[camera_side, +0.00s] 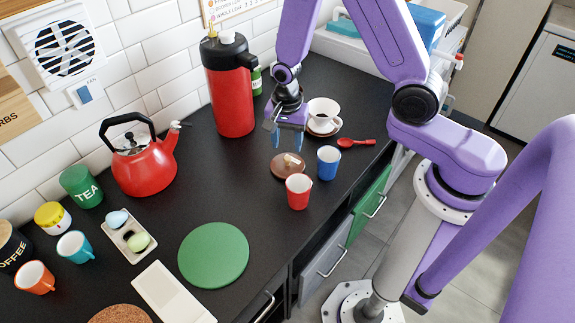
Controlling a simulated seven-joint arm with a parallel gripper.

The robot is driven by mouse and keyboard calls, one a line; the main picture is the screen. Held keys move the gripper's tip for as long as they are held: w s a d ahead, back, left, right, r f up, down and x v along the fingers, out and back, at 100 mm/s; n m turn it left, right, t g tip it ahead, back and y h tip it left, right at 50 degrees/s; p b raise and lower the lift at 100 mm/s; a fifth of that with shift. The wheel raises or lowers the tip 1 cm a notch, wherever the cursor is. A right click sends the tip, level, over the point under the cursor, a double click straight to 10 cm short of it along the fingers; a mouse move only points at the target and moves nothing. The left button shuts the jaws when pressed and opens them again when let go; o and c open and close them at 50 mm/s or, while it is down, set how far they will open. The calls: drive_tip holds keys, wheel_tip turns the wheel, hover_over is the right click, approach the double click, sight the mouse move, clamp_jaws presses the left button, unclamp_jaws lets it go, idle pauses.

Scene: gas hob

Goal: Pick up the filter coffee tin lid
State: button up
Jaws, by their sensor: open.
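A round brown lid with a pale knob (287,166) lies flat on the black worktop, near its front edge; it looks like the coffee tin lid. My gripper (287,141) points down with its blue fingertips apart and empty. It hangs above and just behind the lid in the picture, apart from its knob as far as I can tell. A black tin marked COFFEE (12,249) stands at the far left, partly cut off by the picture edge.
A blue cup (328,163) and a red cup (299,191) stand close to the lid. A white cup on a saucer (323,114), a red spoon (356,142) and a tall red flask (230,90) are nearby. A green disc (213,255) lies left; bare worktop separates it from the kettle (143,165).

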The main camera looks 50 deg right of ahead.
sight(288, 158)
drive_tip(key=shift+s+f, duration=0.1)
drive_tip(key=shift+f, duration=2.65)
clamp_jaws()
